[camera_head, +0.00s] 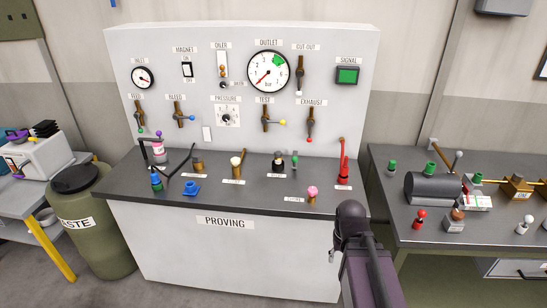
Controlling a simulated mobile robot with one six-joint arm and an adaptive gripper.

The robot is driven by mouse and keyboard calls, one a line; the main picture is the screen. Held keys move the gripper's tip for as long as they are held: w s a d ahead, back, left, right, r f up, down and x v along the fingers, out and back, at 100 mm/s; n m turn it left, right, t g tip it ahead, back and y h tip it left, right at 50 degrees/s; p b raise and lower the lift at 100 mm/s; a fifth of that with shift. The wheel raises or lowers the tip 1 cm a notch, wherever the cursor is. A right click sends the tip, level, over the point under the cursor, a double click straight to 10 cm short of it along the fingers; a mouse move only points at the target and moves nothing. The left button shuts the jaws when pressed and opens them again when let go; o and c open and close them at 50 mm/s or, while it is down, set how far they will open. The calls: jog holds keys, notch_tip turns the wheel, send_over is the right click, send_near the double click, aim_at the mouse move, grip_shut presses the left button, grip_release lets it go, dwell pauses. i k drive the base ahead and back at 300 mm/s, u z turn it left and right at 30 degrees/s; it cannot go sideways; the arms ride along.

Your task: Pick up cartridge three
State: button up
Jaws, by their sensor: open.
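I cannot tell which piece is cartridge three, because the small labels are too small to read. Several small knobbed pieces stand on the dark top of the proving bench (225,205). They include a brass piece (197,165) at left, a brass piece with a cream ball top (236,168) near the middle, a dark and pale piece (279,165) and a brass piece with a pink top (312,195) near the front right. A dark link of my arm rises at the lower right, before the bench's front right corner. No gripper fingers show.
A gauge panel (215,80) with levers backs the bench. A tall red tool (343,165) stands at its right end, a blue piece (191,188) at left. A waste drum (95,240) stands left. The right table (400,228) holds a dark cylinder (433,188) and small pieces.

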aim_at(278, 154)
jog(key=i, duration=1.2)
jog(key=z, duration=0.05)
